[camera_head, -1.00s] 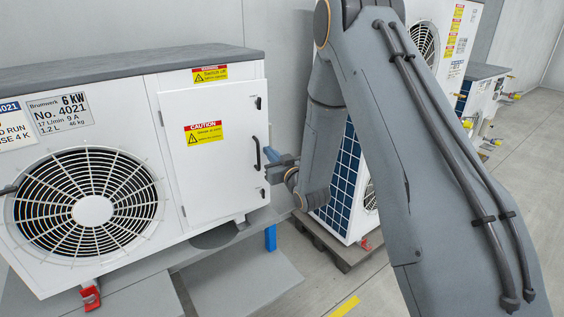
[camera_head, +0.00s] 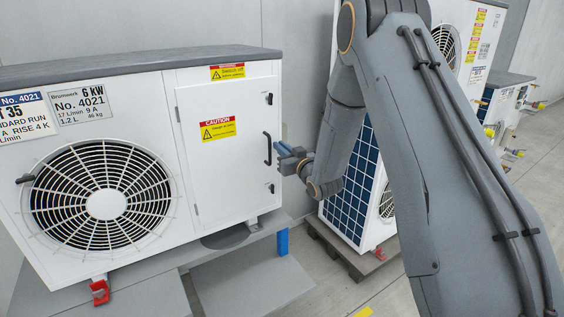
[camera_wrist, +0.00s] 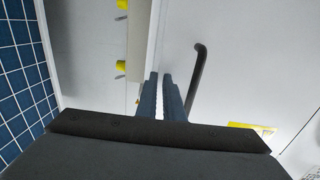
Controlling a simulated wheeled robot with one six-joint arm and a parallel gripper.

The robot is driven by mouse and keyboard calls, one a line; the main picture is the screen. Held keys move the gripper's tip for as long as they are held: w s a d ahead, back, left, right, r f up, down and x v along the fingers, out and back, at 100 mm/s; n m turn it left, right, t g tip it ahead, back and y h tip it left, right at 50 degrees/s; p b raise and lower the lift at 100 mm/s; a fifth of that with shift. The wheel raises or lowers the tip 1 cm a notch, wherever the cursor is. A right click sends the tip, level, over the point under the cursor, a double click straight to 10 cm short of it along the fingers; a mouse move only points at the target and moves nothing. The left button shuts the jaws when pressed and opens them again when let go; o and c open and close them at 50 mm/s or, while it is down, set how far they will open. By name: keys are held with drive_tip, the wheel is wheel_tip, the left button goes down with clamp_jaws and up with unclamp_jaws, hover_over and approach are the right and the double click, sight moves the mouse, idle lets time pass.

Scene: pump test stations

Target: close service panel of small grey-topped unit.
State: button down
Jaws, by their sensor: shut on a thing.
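The small grey-topped unit (camera_head: 78,70) stands at the left in the head view. Its white service panel (camera_head: 225,175) is hinged at the left and has a dark bar handle (camera_head: 267,148). The panel lies nearly flush with the front; I cannot tell how wide any gap is. My gripper (camera_head: 288,155) is at the panel's right edge, just right of the handle. In the wrist view my gripper (camera_wrist: 161,95) is shut, with the panel's white edge between its fingers. The handle (camera_wrist: 195,75) stands beside the right finger, outside the grip.
A second unit with a blue grille (camera_head: 350,190) stands on a dark pallet behind my arm. Smaller equipment with yellow-capped fittings (camera_head: 490,132) is at the far right. A grey platform (camera_head: 250,285) lies below the unit. Yellow fittings (camera_wrist: 121,66) show left of the panel edge in the wrist view.

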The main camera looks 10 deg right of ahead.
drive_tip(key=shift+w+r, duration=0.2)
drive_tip(key=shift+r, duration=0.05)
drive_tip(key=s+d+f+m+g+h, duration=0.1)
drive_tip(key=s+d+f+g+h, duration=0.15)
drive_tip(key=s, duration=0.55)
drive_tip(key=s+d+f+m+g+h+b, duration=0.1)
drive_tip(key=s+d+f+g, duration=0.15)
drive_tip(key=s, duration=0.55)
drive_tip(key=s+d+f+g+h, duration=0.2)
drive_tip(key=s+d+g, duration=0.15)
drive_tip(key=s, duration=0.45)
drive_tip(key=s+a+m+g, duration=0.1)
drive_tip(key=s+g, duration=0.7)
drive_tip(key=s, duration=1.3)
drive_tip(key=shift+s+a+r+m, duration=0.15)
drive_tip(key=shift+a+r+m, duration=0.25)
drive_tip(key=shift+a, duration=0.25)
